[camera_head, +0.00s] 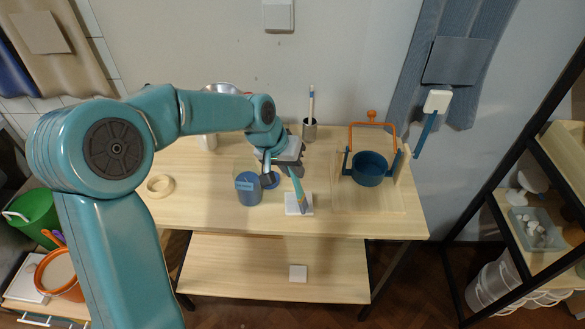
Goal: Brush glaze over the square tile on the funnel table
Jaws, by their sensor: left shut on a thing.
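The square white tile (291,208) lies flat near the front edge of the light wooden table (220,220). My left gripper (292,168) reaches in from the left and is shut on a brush (298,188) with a blue part and a lighter strip. The brush slants down, its lower end over the tile; I cannot tell whether it touches. The gripper hides the brush's upper end. A cup with blue contents (248,194) stands left of the tile, close to the gripper. My right gripper is not in view.
A holder (310,130) with an upright stick stands at the back. A tape ring (160,186) lies at the left.

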